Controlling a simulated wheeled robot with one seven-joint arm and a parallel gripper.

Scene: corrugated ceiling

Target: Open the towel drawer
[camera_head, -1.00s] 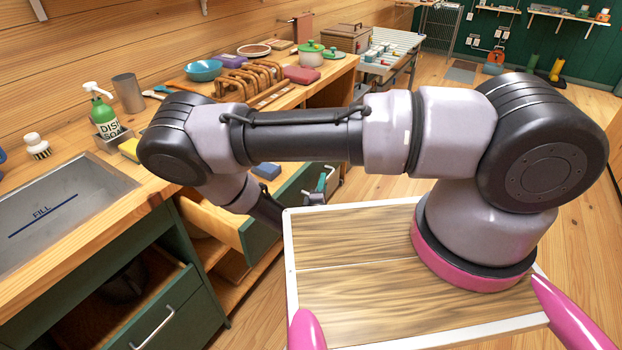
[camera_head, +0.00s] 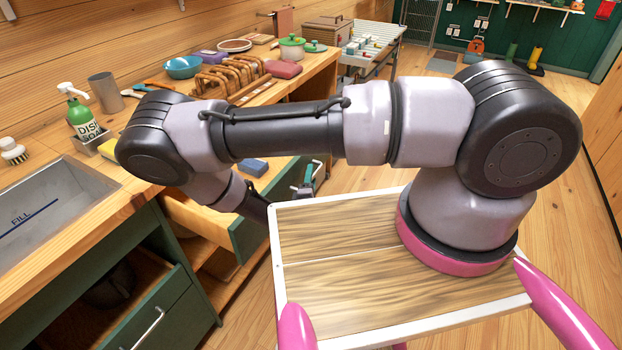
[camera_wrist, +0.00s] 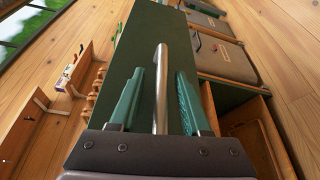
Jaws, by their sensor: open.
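In the wrist view, a green drawer front (camera_wrist: 176,30) with a metal bar handle (camera_wrist: 161,85) fills the middle. My gripper (camera_wrist: 160,88) has its two teal fingers apart, one on each side of the handle. I cannot tell whether they touch it. In the head view, my gripper (camera_head: 306,182) is small and partly hidden, by a green drawer front (camera_head: 287,186) beyond the arm.
The wooden counter (camera_head: 125,205) holds a sink (camera_head: 50,210), dish soap (camera_head: 82,115) and a wooden rack (camera_head: 232,80). Open floor (camera_head: 385,155) lies right.

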